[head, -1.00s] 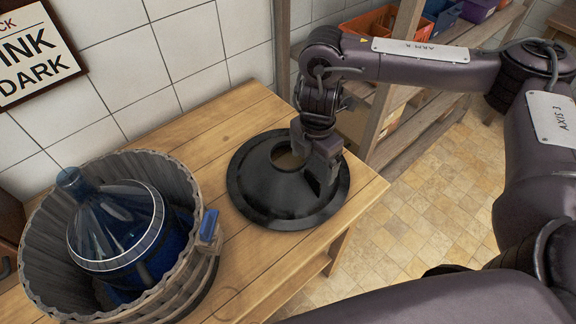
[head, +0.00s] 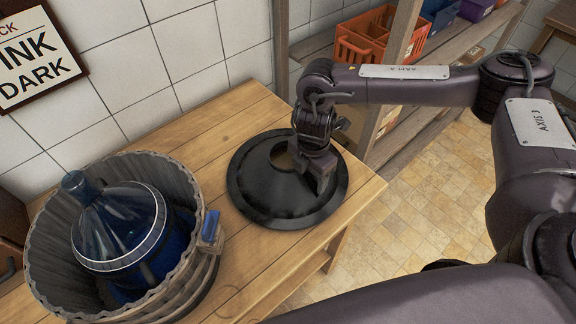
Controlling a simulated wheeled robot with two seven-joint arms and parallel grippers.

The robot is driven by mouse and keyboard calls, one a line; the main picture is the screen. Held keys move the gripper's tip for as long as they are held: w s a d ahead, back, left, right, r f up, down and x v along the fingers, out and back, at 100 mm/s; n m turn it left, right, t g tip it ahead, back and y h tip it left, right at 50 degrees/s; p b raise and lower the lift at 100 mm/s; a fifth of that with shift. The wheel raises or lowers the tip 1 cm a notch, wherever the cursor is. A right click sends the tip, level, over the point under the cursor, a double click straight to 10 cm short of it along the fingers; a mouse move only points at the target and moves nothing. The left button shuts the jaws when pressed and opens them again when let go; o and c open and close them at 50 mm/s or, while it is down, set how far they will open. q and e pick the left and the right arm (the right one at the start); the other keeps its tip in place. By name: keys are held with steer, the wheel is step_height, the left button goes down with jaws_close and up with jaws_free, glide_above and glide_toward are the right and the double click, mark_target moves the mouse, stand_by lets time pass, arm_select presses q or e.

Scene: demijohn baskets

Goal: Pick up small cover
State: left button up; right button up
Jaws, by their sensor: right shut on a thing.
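The small cover (head: 265,205) is a black, cone-shaped lid with a wide flat brim and a round hole at its top. It lies on the right part of the wooden table in the head view. My right gripper (head: 318,185) points down over the cover's right side and is shut on the rim of its hole. The fingertips are partly hidden, and the cover looks to rest on the table. My left gripper is not in view.
A wooden basket (head: 45,245) holding a blue glass demijohn (head: 125,235) stands left of the cover. A shelf (head: 440,70) with an orange crate (head: 362,42) stands behind right. The table's right edge is close to the cover.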

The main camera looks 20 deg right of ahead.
steer(key=c, duration=0.6)
steer(key=shift+o, duration=0.2)
steer(key=shift+r, duration=0.15)
steer(key=shift+r, duration=0.55)
step_height(320, 180, up, 19)
steer(key=shift+f+p, duration=0.15)
steer(key=shift+p, duration=0.5)
